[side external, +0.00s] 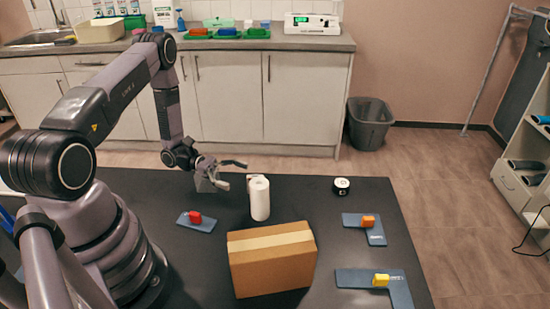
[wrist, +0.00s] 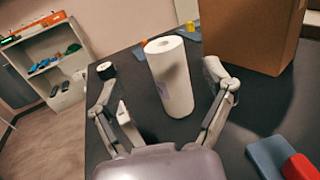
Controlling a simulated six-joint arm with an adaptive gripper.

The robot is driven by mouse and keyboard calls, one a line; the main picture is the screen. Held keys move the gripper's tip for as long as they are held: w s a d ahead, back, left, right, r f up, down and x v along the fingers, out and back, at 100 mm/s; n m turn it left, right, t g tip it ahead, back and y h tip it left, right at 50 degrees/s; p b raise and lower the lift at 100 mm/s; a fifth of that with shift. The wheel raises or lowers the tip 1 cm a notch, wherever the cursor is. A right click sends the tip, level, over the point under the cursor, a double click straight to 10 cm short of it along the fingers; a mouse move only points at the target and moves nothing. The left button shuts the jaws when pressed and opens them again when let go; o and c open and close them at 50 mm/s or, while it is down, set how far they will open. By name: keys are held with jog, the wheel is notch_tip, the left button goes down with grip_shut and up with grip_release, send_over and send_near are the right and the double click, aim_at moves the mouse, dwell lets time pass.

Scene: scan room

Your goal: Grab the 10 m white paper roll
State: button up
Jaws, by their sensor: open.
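The white paper roll (side external: 259,199) stands upright on the dark table, just behind the cardboard box. In the wrist view the roll (wrist: 169,78) stands ahead of my gripper, roughly between the lines of its two fingers. My gripper (side external: 240,172) is open and empty, to the left of the roll and at about the height of its top in the side view. In the wrist view its fingers (wrist: 158,85) are spread wide. I cannot tell whether either finger touches the roll.
A cardboard box (side external: 272,259) stands close in front of the roll. A small black-and-white roll (side external: 341,186) sits farther right. Blue-grey pieces with a red block (side external: 195,217), an orange block (side external: 368,221) and a yellow block (side external: 380,280) lie around. The table's back right is mostly clear.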

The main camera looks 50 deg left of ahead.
aim_at(260, 184)
jog(key=x, duration=0.7)
jog(key=shift+s+d, duration=0.15)
jog(key=shift+d, duration=0.15)
jog(key=c, duration=1.3)
jog(key=shift+r, duration=0.1)
jog(key=shift+c, duration=0.2)
